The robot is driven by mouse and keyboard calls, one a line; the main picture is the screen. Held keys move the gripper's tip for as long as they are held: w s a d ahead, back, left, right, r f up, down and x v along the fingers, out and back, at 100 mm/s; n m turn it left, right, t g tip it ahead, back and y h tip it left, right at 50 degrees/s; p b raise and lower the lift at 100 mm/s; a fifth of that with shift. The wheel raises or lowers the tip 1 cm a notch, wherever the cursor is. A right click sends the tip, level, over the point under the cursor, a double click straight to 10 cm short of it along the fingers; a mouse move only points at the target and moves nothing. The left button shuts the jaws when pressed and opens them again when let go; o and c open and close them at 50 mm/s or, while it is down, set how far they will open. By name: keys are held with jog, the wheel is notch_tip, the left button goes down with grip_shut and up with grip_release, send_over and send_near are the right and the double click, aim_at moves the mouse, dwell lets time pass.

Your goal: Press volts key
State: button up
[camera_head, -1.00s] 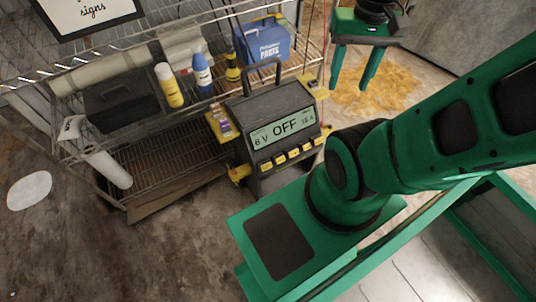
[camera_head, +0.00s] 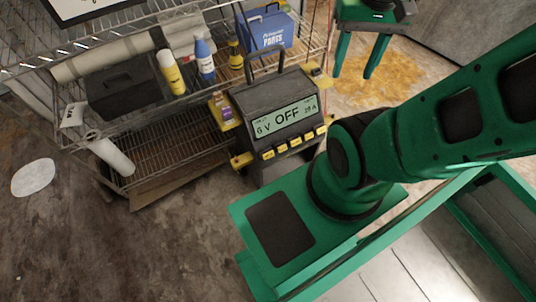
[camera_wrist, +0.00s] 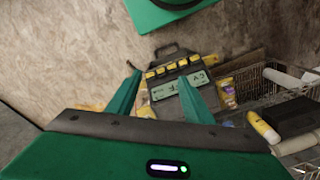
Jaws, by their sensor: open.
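The dark battery charger (camera_head: 262,98) stands in the middle of the head view, in front of the wire shelf. Its lit display (camera_head: 286,115) reads "6 V", "OFF" and a smaller, unclear figure. A row of yellow keys (camera_head: 295,143) runs below the display; their labels are too small to read.
The wire shelf (camera_head: 165,128) holds a yellow bottle (camera_head: 171,74), a blue bottle (camera_head: 204,60), a blue parts box (camera_head: 266,28) and a black case (camera_head: 122,88). A white roll (camera_head: 112,156) leans at the left. Open floor (camera_head: 130,250) lies at the front left.

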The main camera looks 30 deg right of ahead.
grip_shut()
dwell(1.8)
